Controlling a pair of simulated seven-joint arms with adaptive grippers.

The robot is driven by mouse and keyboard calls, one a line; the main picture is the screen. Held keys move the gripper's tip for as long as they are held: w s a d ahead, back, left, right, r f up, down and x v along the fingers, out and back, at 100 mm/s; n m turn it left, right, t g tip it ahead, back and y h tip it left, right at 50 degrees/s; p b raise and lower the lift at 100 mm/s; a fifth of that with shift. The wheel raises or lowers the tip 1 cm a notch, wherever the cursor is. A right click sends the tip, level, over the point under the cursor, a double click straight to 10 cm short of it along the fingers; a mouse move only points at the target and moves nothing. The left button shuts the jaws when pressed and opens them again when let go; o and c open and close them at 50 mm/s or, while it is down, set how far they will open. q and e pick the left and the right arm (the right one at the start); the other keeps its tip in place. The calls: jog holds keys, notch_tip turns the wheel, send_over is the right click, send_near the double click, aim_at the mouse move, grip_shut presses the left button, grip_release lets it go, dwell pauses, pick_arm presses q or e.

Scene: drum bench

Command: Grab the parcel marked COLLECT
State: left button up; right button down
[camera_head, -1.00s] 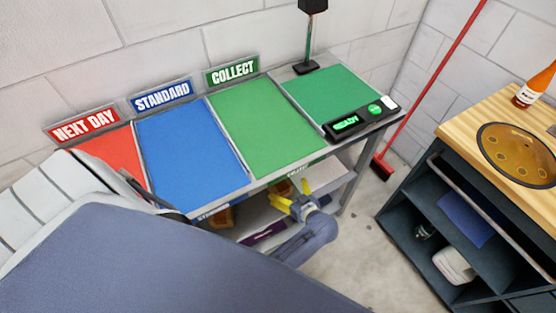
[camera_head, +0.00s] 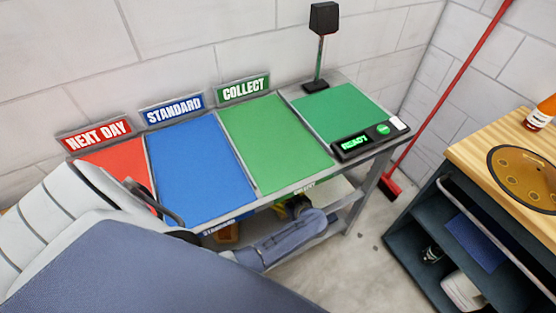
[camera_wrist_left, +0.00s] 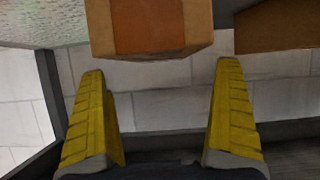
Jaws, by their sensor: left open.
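My left gripper (camera_head: 283,209) is at the lower shelf, under the front edge of the green COLLECT section (camera_head: 275,143); the bench top partly hides it. In the left wrist view its yellow fingers (camera_wrist_left: 160,69) are open with nothing between them. A brown cardboard parcel (camera_wrist_left: 150,25) with an orange face lies just beyond the fingertips, towards the top of that view. Another brown parcel (camera_wrist_left: 278,25) is to its right. No COLLECT marking is readable on either. In the head view a brown parcel (camera_head: 228,233) shows under the blue STANDARD section. My right gripper is not in view.
The bench top has red (camera_head: 117,164), blue (camera_head: 200,168) and green sections, all bare. A green pad with a READY display (camera_head: 355,143) and a post-mounted scanner (camera_head: 320,45) are at its right. A wooden-topped cabinet (camera_head: 470,150) stands right, beyond clear floor.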

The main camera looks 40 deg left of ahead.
pick_arm(q)
jog(key=shift+x, duration=2.95)
jog(key=c, duration=1.5)
jog(key=shift+c, duration=0.3)
jog(key=shift+r, duration=0.1)
